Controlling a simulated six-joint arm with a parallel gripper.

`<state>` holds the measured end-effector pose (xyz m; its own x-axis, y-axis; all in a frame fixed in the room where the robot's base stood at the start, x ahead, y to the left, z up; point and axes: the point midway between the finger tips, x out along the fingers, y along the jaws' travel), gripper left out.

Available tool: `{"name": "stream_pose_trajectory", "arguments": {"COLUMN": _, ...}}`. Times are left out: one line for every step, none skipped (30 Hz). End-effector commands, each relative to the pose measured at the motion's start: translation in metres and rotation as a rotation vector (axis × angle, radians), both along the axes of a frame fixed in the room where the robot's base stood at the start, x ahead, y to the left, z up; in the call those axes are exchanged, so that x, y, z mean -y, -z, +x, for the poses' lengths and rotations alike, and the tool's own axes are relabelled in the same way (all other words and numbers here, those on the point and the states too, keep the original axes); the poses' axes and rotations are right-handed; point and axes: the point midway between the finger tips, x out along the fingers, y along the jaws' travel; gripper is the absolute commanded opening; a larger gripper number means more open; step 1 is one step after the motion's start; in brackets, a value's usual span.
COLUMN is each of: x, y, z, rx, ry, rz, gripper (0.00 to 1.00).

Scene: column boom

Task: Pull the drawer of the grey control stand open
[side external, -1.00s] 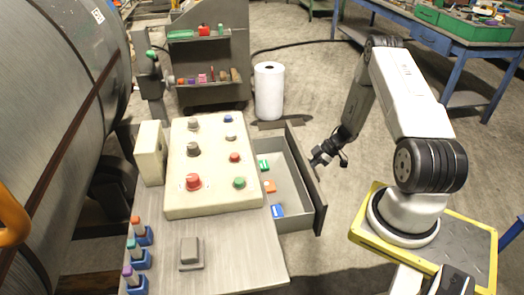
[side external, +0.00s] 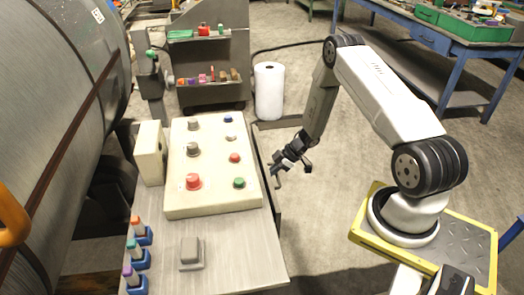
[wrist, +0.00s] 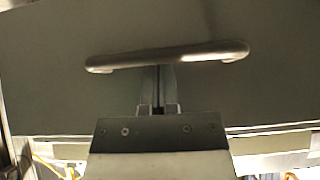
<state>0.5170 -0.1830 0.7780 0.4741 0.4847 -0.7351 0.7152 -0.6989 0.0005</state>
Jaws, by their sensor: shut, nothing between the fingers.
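The grey control stand (side external: 240,262) has a cream panel of knobs and buttons on top. Its drawer front (side external: 277,212) now sits against the stand's right side, so the drawer looks shut, and its inside and contents are hidden. In the wrist view the grey drawer front (wrist: 60,95) fills most of the picture, with a bar handle (wrist: 165,57) across it. My gripper (side external: 278,178) is shut and empty, close to the drawer front. In the wrist view my gripper's fingers (wrist: 158,88) reach up to the handle's middle; I cannot tell whether they touch it.
A small box (side external: 190,252) and several coloured-top items in blue holders (side external: 140,258) stand on the stand's top. A white roll (side external: 269,92) and a shelf cart (side external: 210,60) are behind. The floor between the stand and my base is clear.

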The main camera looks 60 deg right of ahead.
Motion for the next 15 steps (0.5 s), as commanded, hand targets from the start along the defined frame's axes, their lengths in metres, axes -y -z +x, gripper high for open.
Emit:
{"name": "stream_pose_trajectory", "arguments": {"x": -0.005, "y": 0.000, "z": 0.005, "rx": 0.000, "ry": -0.002, "rz": 0.000, "gripper": 0.00}}
{"name": "stream_pose_trajectory", "arguments": {"x": -0.008, "y": 0.000, "z": 0.007, "rx": 0.000, "ry": -0.002, "rz": 0.000, "gripper": 0.00}}
{"name": "stream_pose_trajectory", "arguments": {"x": -0.010, "y": 0.000, "z": 0.010, "rx": 0.000, "ry": -0.003, "rz": -0.002, "gripper": 0.00}}
{"name": "stream_pose_trajectory", "arguments": {"x": -0.013, "y": 0.000, "z": 0.012, "rx": 0.000, "ry": -0.003, "rz": -0.002, "gripper": 0.00}}
{"name": "stream_pose_trajectory", "arguments": {"x": -0.015, "y": 0.000, "z": 0.015, "rx": 0.000, "ry": -0.003, "rz": -0.002, "gripper": 0.00}}
{"name": "stream_pose_trajectory", "arguments": {"x": -0.018, "y": 0.000, "z": 0.018, "rx": 0.000, "ry": -0.001, "rz": -0.002, "gripper": 0.00}}
{"name": "stream_pose_trajectory", "arguments": {"x": -0.020, "y": 0.000, "z": 0.020, "rx": 0.000, "ry": -0.001, "rz": -0.002, "gripper": 0.00}}
{"name": "stream_pose_trajectory", "arguments": {"x": -0.017, "y": -0.002, "z": 0.018, "rx": 0.001, "ry": 0.002, "rz": -0.002, "gripper": 0.00}}
{"name": "stream_pose_trajectory", "arguments": {"x": -0.014, "y": -0.006, "z": 0.016, "rx": 0.001, "ry": 0.003, "rz": -0.002, "gripper": 0.00}}
{"name": "stream_pose_trajectory", "arguments": {"x": -0.012, "y": -0.009, "z": 0.014, "rx": 0.000, "ry": 0.004, "rz": -0.001, "gripper": 0.00}}
{"name": "stream_pose_trajectory", "arguments": {"x": -0.011, "y": -0.011, "z": 0.012, "rx": 0.000, "ry": 0.003, "rz": -0.002, "gripper": 0.00}}
{"name": "stream_pose_trajectory", "arguments": {"x": -0.008, "y": -0.015, "z": 0.010, "rx": 0.002, "ry": 0.003, "rz": -0.002, "gripper": 0.00}}
{"name": "stream_pose_trajectory", "arguments": {"x": -0.007, "y": -0.017, "z": 0.008, "rx": 0.001, "ry": 0.004, "rz": -0.001, "gripper": 0.00}}
{"name": "stream_pose_trajectory", "arguments": {"x": -0.005, "y": -0.019, "z": 0.007, "rx": 0.001, "ry": 0.004, "rz": -0.001, "gripper": 0.00}}
{"name": "stream_pose_trajectory", "arguments": {"x": -0.003, "y": -0.023, "z": 0.004, "rx": 0.001, "ry": 0.003, "rz": -0.001, "gripper": 0.00}}
